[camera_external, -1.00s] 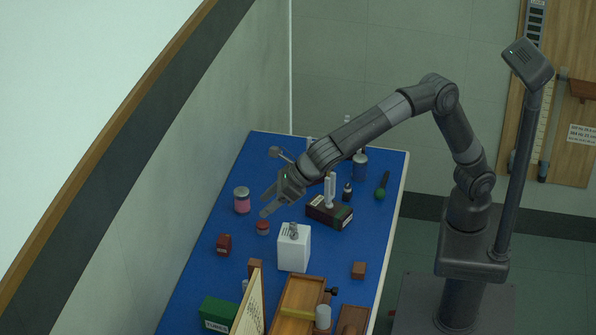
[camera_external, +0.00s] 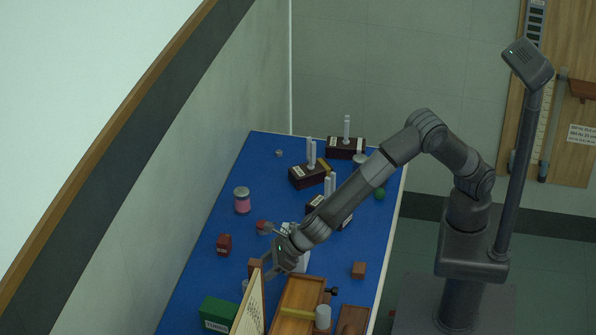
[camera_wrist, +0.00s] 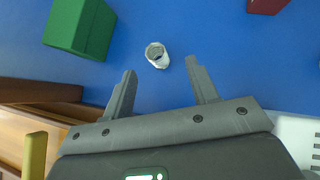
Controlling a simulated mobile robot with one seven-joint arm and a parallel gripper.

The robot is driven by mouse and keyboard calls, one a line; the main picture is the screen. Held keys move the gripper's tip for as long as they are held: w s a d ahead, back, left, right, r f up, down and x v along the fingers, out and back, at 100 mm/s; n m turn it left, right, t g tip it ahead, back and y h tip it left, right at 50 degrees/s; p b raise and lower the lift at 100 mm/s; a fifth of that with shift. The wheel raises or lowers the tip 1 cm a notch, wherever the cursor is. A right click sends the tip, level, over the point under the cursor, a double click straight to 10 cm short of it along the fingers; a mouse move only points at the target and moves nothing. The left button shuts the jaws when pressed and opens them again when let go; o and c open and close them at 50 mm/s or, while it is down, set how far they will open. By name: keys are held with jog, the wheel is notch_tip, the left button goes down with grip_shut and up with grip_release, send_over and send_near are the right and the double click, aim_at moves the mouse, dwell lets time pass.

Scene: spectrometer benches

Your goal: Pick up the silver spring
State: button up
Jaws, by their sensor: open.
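I cannot make out the silver spring for certain. The top of the white box (camera_external: 302,262), where a small silver coiled thing showed earlier, is now mostly behind my arm. My gripper (camera_external: 268,253) is open and empty, low over the bench at the left of that box. In the wrist view, a small whitish hollow cylinder (camera_wrist: 157,56) is just beyond and between the open fingertips (camera_wrist: 160,68). It looks apart from both fingers, and I cannot tell its material. The white box's slotted side (camera_wrist: 299,140) shows at lower right.
A green box (camera_external: 216,314), a dark red block (camera_external: 224,244) and an upright board (camera_external: 249,305) are near my gripper. A wooden tray (camera_external: 283,325) lies in front. A pink-banded jar (camera_external: 242,201) and dark boxes stand farther back.

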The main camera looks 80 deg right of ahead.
aim_at(243, 287)
jog(key=x, duration=0.4)
jog(key=shift+a+x, duration=0.15)
jog(key=shift+x, duration=1.1)
jog(key=shift+a+x, duration=0.15)
jog(key=shift+x, duration=1.15)
jog(key=shift+s, duration=0.15)
jog(key=shift+c, duration=0.3)
jog(key=c, duration=1)
jog(key=shift+r, duration=0.1)
